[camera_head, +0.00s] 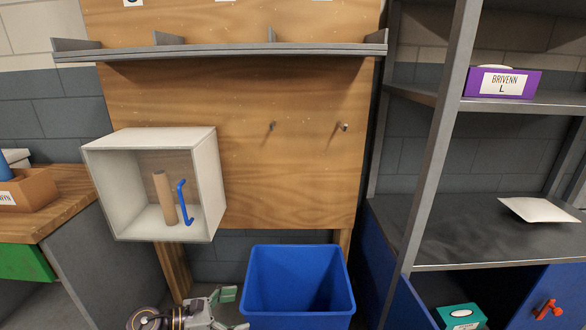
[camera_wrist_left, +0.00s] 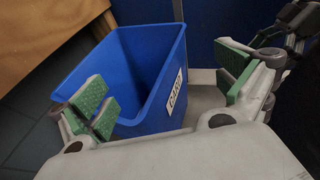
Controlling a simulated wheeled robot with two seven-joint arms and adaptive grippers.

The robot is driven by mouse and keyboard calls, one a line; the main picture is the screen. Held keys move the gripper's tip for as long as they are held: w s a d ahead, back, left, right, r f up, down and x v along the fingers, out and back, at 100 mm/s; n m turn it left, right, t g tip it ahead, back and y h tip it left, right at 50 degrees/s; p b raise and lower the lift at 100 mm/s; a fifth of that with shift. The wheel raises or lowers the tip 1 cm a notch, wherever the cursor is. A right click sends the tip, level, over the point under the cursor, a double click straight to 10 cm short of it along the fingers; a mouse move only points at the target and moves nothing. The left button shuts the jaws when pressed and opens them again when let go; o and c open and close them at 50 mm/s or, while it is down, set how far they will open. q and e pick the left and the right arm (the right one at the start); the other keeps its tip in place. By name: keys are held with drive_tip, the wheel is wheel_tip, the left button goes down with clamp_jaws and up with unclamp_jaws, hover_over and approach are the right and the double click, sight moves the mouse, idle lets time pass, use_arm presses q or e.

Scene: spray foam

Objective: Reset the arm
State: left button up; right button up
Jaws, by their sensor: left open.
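My left gripper (camera_head: 234,310) is low at the bottom of the head view, just left of the blue bin (camera_head: 300,285). Its green-padded fingers are spread apart and nothing is between them. In the left wrist view the left gripper (camera_wrist_left: 168,97) shows both pads wide apart, with the labelled blue bin (camera_wrist_left: 145,60) beyond them. My right gripper does not show in the head view.
A white open box (camera_head: 100,185) on the wooden panel (camera_head: 285,185) holds a brown cylinder (camera_head: 165,198) and a blue handle-shaped piece (camera_head: 184,202). Two pegs project from the panel. A metal rack (camera_head: 437,140) stands right, with a purple box (camera_head: 502,82). A wooden bench (camera_head: 62,215) is left.

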use_arm(q)
drive_tip(key=w+a+r+n+t+y, duration=0.1)
drive_tip(key=w+r+n+t, duration=0.4)
drive_tip(key=r+n+t, duration=0.6)
drive_tip(key=a+f+n+t+y, duration=0.1)
drive_tip(key=a+n+y, duration=0.45)
drive_tip(key=n, duration=0.45)
drive_tip(key=a+f+n+y, duration=0.1)
drive_tip(key=a+n+y, duration=0.5)
drive_tip(key=n, duration=0.4)
drive_tip(key=s+a+f+n+g+y, duration=0.1)
drive_tip(key=s+f+n+g+y, duration=0.3)
drive_tip(key=s+f+n+g, duration=0.5)
drive_tip(key=s+d+f+n+g+h, duration=0.2)
drive_tip(key=s+d+f+n, duration=0.1)
drive_tip(key=s, duration=0.3)
drive_tip(key=s+d+f+n+g+h, duration=0.1)
drive_tip(key=s+d+f+n+g, duration=0.2)
drive_tip(key=s, duration=0.4)
drive_tip(key=shift+s+f+g+h+p, duration=0.2)
drive_tip(key=shift+f+g+h+p, duration=0.15)
drive_tip(key=shift+f+p, duration=0.15)
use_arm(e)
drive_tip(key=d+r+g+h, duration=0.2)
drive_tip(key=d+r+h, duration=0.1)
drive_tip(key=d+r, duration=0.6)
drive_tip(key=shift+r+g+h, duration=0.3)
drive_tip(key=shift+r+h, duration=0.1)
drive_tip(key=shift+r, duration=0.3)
